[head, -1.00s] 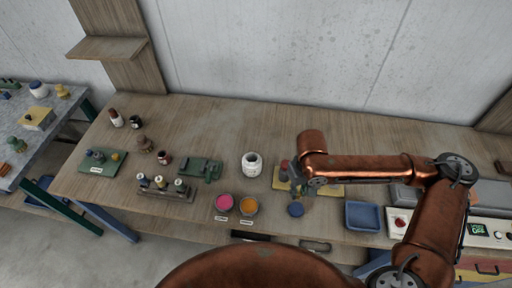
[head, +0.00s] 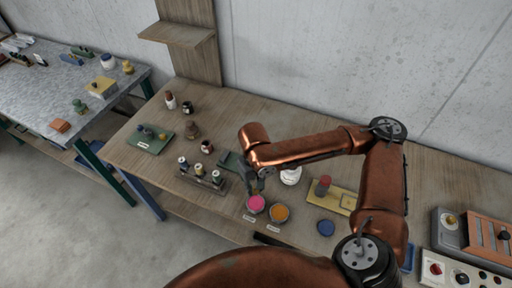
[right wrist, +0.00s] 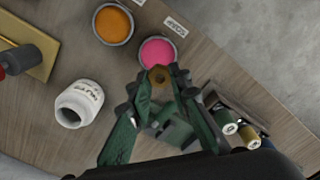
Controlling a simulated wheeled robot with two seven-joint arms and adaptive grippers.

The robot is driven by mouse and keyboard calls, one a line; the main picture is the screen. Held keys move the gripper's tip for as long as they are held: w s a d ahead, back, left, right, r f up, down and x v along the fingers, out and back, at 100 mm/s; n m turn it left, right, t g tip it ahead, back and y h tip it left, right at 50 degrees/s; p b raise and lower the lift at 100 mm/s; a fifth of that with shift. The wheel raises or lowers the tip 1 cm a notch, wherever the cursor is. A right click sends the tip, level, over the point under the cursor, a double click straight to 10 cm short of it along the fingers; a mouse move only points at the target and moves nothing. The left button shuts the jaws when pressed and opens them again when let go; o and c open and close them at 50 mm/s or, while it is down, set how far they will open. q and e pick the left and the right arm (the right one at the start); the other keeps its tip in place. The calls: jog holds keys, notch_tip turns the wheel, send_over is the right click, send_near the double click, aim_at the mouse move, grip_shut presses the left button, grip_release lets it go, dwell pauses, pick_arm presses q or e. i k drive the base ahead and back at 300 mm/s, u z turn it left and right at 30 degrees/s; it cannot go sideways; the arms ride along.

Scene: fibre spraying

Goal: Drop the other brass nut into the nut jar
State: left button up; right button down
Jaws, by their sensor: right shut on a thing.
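My right gripper (head: 259,187) is shut on a small brass nut (right wrist: 158,75), which shows between its fingertips (right wrist: 160,83) in the right wrist view. The nut is too small to make out in the head view. The nut jar (head: 291,175) is a white, open-topped jar on the bench, just right of my gripper and partly hidden by my arm. In the right wrist view the jar (right wrist: 80,103) stands apart from the gripper, to its left, with dark lettering on its side. My left gripper is not in view.
A pink pot (head: 256,203) and an orange pot (head: 279,212) stand close in front of the gripper. A rack of spools (head: 202,176) is to its left. A yellow plate (head: 342,200) with a red-topped cylinder lies right of the jar. A blue disc (head: 326,228) lies nearer the edge.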

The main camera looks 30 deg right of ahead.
aim_at(293, 178)
jog(key=u, duration=1.65)
jog(key=k, duration=0.6)
jog(key=z, duration=1.7)
jog(key=i, duration=0.5)
jog(key=u, duration=0.05)
